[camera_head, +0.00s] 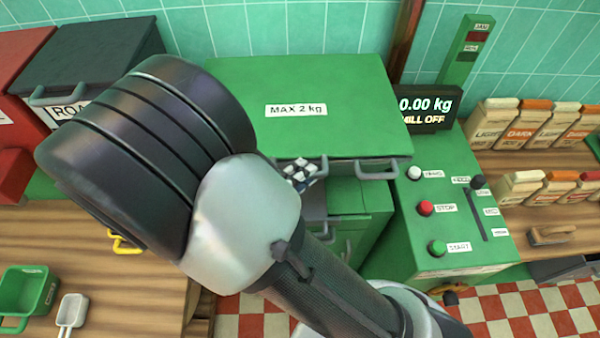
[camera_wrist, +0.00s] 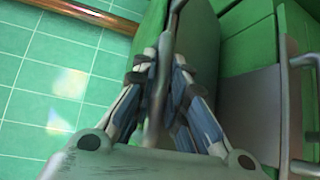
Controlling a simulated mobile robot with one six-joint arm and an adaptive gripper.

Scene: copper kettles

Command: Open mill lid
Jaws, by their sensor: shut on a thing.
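The green mill lid (camera_head: 340,90), labelled "MAX 2 kg", lies across the top of the mill in the head view and looks down. I cannot tell whether there is a gap under its front edge. It has two grey front handles; the right one (camera_head: 378,172) is free. My gripper (camera_head: 301,172) is at the left handle, partly hidden by my arm. In the wrist view, my gripper (camera_wrist: 163,75) is shut on a grey handle (camera_wrist: 157,95), with a finger on each side. The lid's green face (camera_wrist: 195,50) shows behind it.
The mill's control panel (camera_head: 455,215) stands to the right with buttons and a slider; its display (camera_head: 427,108) reads 0.00 kg, MILL OFF. A dark roaster box (camera_head: 85,60) stands left. Bags (camera_head: 540,120) line the right counter. A green bin (camera_head: 28,290) sits front left.

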